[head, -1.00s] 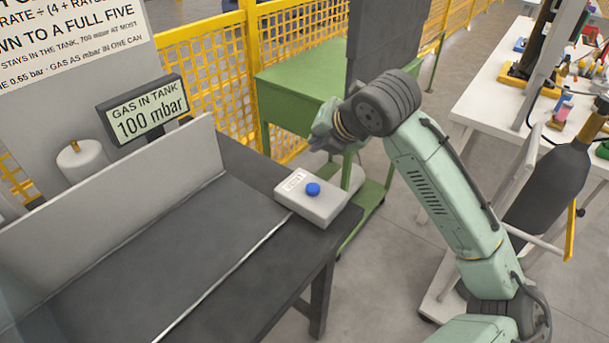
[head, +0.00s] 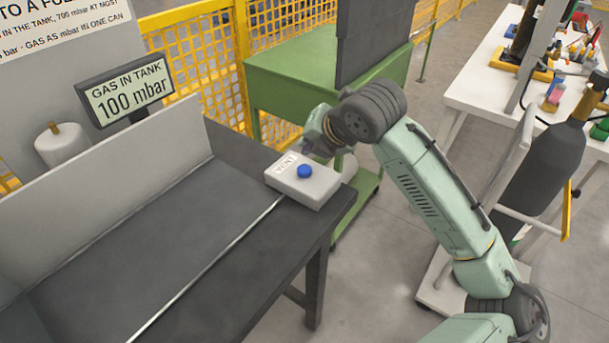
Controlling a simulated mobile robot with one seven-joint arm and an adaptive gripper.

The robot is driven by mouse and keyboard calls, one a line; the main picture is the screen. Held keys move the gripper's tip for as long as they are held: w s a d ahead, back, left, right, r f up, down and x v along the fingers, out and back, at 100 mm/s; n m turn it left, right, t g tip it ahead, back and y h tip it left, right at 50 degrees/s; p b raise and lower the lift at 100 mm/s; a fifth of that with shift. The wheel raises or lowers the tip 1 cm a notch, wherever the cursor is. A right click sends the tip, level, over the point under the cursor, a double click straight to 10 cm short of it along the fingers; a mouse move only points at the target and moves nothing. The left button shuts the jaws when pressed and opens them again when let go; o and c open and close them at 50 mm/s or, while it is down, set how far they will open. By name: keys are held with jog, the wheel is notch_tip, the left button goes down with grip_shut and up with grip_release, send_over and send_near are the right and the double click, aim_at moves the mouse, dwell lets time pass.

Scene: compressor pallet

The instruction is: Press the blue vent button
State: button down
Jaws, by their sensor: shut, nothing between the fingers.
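The blue vent button (head: 305,171) sits on top of a pale grey box (head: 318,189) marked "VENT", at the far right corner of the dark bench. My gripper (head: 311,146) is just behind and above the box in the picture, close to the button. It is shut and holds nothing. Its fingertips are small and partly hidden by my wrist, so I cannot tell how high they are over the box. A display (head: 129,99) reads "GAS IN TANK 100 mbar".
The dark bench (head: 150,240) is clear in front of its upright grey panel (head: 110,185). A green cart (head: 290,75) and yellow mesh fence (head: 190,75) stand behind. A dark gas cylinder (head: 545,170) on a trolley and a white worktable (head: 475,85) are at right.

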aim_at(308, 168)
jog(key=shift+f+b, duration=0.8)
jog(key=shift+f, duration=0.45)
jog(key=shift+f, duration=0.1)
dwell(0.3)
jog(key=shift+f+b, duration=0.35)
jog(key=shift+b, duration=0.15)
jog(key=shift+f+b, duration=0.6)
jog(key=shift+f, duration=0.05)
dwell(0.5)
jog(key=shift+r, duration=0.15)
dwell(0.3)
jog(key=shift+r+p, duration=0.7)
jog(key=shift+r, duration=0.2)
jog(key=shift+r+p, duration=1.75)
jog(key=shift+r, duration=0.85)
